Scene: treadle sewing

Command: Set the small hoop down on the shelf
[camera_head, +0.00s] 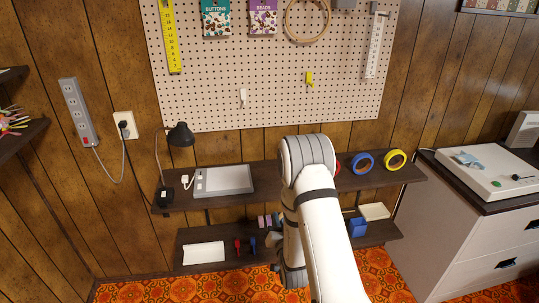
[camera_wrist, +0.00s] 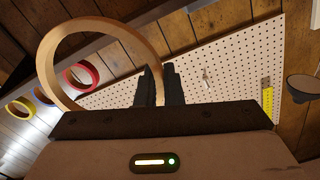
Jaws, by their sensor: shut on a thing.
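The small hoop, a light wooden ring (camera_wrist: 44,64), is between the fingertips of my gripper (camera_wrist: 160,84) in the wrist view. My gripper is shut on its rim, and the ring stands out to the left of the fingers. In the head view my white arm hides both gripper and hoop. There are two dark wall shelves in the head view, an upper shelf (camera_head: 405,178) and a lower shelf (camera_head: 225,263). My arm crosses in front of the middle of both. I cannot tell whether the hoop touches a shelf.
The upper shelf carries a black lamp (camera_head: 180,135), a grey flat device (camera_head: 224,180), and blue (camera_head: 363,155) and yellow tape rolls (camera_head: 396,153). The lower shelf holds white paper (camera_head: 203,253) and a blue box (camera_head: 358,228). A larger hoop (camera_head: 309,43) hangs on the pegboard (camera_head: 205,100).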

